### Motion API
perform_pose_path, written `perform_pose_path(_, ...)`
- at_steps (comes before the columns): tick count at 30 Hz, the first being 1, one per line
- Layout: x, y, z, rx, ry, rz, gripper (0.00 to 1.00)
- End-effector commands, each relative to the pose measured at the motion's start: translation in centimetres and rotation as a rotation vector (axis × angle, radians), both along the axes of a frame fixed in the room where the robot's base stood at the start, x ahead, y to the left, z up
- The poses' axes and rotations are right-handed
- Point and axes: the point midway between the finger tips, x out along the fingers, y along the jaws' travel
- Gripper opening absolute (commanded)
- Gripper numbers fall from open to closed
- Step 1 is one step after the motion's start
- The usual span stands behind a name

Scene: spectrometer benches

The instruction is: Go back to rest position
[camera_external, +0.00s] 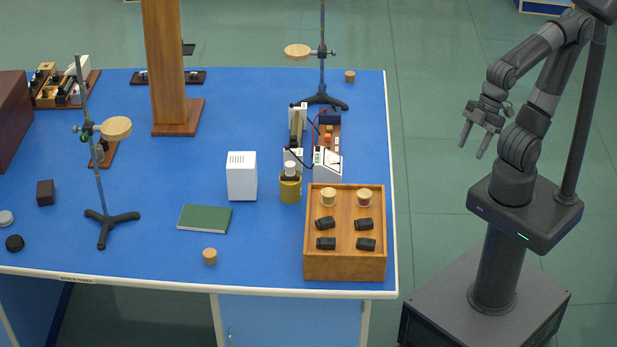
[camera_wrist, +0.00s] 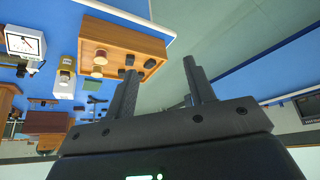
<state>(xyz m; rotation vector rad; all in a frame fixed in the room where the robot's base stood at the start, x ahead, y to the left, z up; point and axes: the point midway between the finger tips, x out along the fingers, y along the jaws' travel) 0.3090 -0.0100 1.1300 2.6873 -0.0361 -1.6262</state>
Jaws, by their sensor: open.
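My gripper (camera_external: 474,142) hangs in the air to the right of the blue bench (camera_external: 270,242), beyond its right edge and over the green floor. Its two fingers are apart and nothing is between them. In the wrist view my gripper (camera_wrist: 158,85) also shows with fingers spread and empty. My arm is folded back above my base, bent at the elbow. The gripper touches nothing in either view.
A wooden box (camera_external: 345,266) with black pieces and two round jars stands at the bench's front right corner. Meters (camera_external: 327,165), a bottle (camera_external: 290,190) and a clamp stand (camera_external: 322,80) are behind it. Floor (camera_external: 435,210) between bench and base is clear.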

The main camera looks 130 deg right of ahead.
Motion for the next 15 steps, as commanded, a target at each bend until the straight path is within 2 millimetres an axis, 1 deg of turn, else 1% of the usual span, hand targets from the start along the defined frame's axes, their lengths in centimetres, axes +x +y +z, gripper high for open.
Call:
perform_pose_path(1, -0.8, 0.5, -0.3, 0.005, -0.006, 0.010, 0.49)
perform_pose_path(5, -1.8, 0.9, -0.8, 0.011, -0.010, 0.020, 0.49)
perform_pose_path(15, -1.9, 1.0, -0.9, 0.012, -0.009, 0.019, 0.49)
